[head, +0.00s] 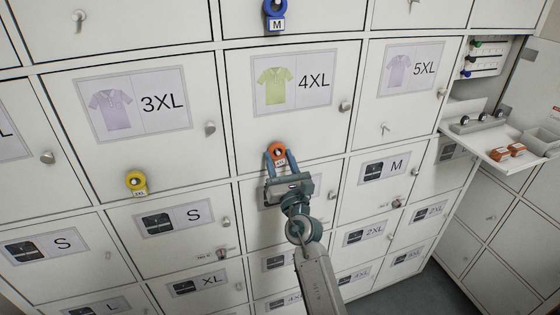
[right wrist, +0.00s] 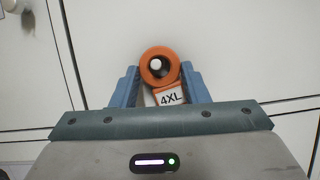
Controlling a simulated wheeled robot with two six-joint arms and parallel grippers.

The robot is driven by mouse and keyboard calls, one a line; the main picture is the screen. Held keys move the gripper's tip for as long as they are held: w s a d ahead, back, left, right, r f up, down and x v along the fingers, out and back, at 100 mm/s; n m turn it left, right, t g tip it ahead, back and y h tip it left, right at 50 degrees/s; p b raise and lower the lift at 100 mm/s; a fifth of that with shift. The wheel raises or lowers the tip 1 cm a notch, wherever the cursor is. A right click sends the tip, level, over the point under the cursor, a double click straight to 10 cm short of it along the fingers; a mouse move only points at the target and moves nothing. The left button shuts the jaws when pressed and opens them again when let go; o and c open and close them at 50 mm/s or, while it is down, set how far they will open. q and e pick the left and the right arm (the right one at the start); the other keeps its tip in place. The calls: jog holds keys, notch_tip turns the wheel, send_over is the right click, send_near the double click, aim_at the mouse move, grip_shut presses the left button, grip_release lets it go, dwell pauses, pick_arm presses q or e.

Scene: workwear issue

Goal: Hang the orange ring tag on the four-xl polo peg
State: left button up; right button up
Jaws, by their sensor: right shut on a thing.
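The orange ring tag (head: 276,148) has a white label reading 4XL, which shows in the right wrist view (right wrist: 169,97). My right gripper (head: 280,160) is shut on the tag, its blue fingers on either side of the label. The ring is at the lower part of the 4XL polo door (head: 317,117), which bears a green polo picture. The light tip of the peg (right wrist: 156,64) shows inside the ring's hole; how far it reaches through I cannot tell. My left gripper is not in view.
A yellow ring tag (head: 136,181) hangs on the 3XL polo door and a blue one (head: 275,10) on the M door above. The 5XL door's peg (head: 385,128) is bare. Door knobs stick out nearby. A shelf (head: 490,141) with orange pieces is at the right.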

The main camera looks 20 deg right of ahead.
jog(key=o, duration=1)
